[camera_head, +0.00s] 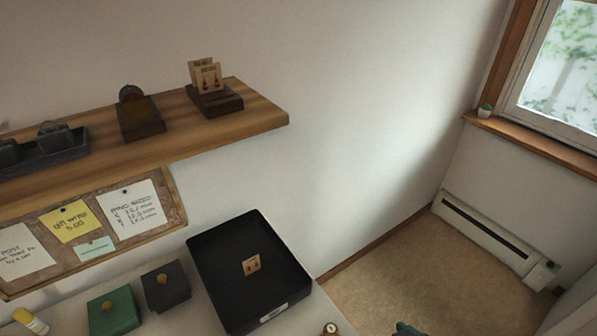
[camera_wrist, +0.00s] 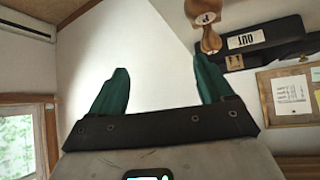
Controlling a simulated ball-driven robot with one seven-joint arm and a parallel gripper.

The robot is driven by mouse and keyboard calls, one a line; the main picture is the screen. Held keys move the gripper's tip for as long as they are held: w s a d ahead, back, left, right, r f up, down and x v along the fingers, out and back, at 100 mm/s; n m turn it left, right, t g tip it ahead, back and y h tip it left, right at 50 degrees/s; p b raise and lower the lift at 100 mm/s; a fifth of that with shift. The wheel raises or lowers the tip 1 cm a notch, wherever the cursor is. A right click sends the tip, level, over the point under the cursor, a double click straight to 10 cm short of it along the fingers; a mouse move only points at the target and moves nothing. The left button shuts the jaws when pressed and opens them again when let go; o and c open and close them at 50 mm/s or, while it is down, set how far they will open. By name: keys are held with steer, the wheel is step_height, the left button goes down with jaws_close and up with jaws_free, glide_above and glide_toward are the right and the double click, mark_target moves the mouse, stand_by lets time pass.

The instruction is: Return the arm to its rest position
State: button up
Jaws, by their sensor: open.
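My gripper (camera_wrist: 162,88) has two green fingers standing wide apart in the wrist view, with nothing between them. In the head view only a small green tip of it (camera_head: 407,328) shows at the bottom edge, right of the desk and over the floor. The rest of my arm is hidden there. The gripper looks apart from the desk and the things on it.
A black tray (camera_head: 219,290) holding an earring card (camera_head: 251,265) stands on the desk (camera_head: 205,325). A wooden round-ended object (camera_wrist: 207,25) shows near the tray. Green (camera_head: 113,312) and dark boxes (camera_head: 166,287) stand left. A wooden shelf (camera_head: 245,100) juts above. The floor (camera_head: 400,275) right is clear.

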steer(key=s+d+f+m+g+h, duration=0.25)
steer(key=s+d, duration=0.35)
steer(key=d, duration=0.4)
steer(key=s+d+f+m+g, duration=0.1)
steer(key=s+f+g, duration=0.4)
steer(key=s, duration=0.6)
steer(key=shift+s+d+f, duration=0.25)
steer(key=shift+s+f, duration=0.1)
steer(key=shift+f, duration=0.55)
